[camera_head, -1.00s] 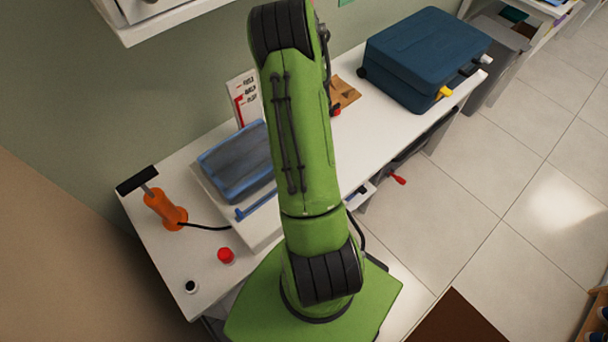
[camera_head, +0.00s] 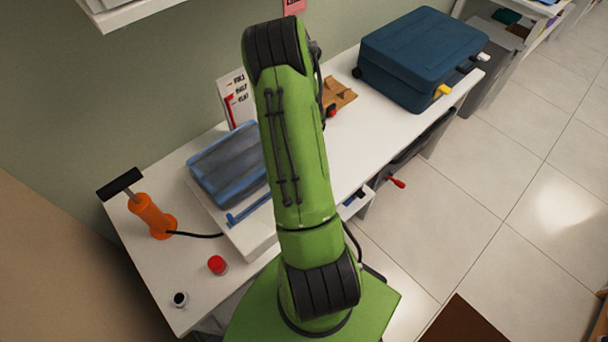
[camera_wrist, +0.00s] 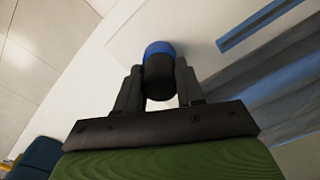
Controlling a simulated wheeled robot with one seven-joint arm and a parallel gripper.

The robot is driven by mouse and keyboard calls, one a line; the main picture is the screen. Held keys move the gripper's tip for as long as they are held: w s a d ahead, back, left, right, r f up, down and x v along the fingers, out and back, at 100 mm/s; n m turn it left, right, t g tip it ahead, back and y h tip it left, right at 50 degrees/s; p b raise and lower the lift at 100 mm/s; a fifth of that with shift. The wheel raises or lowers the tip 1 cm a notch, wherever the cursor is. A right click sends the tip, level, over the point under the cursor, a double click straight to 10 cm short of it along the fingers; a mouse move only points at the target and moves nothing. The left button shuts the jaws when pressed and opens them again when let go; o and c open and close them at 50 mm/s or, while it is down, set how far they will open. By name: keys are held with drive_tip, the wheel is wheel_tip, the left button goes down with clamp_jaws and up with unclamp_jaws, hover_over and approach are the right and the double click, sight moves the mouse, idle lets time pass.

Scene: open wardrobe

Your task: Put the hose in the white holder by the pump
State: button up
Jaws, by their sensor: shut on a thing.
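The orange pump (camera_head: 152,217) with a black T-handle stands on the left end of the white table. Its thin black hose (camera_head: 195,235) runs right along the tabletop and passes out of sight towards my arm. A small white holder (camera_head: 180,306) with a dark opening stands at the table's front left corner, in front of the pump. In the wrist view my gripper (camera_wrist: 158,88) is shut on a black cylinder with a blue end (camera_wrist: 160,48), which looks like the hose's end piece. My green arm hides the gripper in the head view.
A red-capped item (camera_head: 217,265) stands between the pump and my arm. A blue clear-lidded case (camera_head: 228,170) lies on a raised white surface (camera_head: 250,235). A dark blue suitcase (camera_head: 422,55) stands further right. Bare tabletop surrounds the white holder.

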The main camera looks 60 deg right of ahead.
clamp_jaws()
drive_tip(key=shift+o, duration=1.1)
unclamp_jaws()
drive_tip(key=c, duration=0.5)
clamp_jaws()
drive_tip(key=shift+r+p, duration=0.7)
drive_tip(key=shift+r, duration=0.6)
drive_tip(key=shift+r+p, duration=1.35)
drive_tip(key=shift+r, duration=0.6)
drive_tip(key=shift+w+a, duration=0.1)
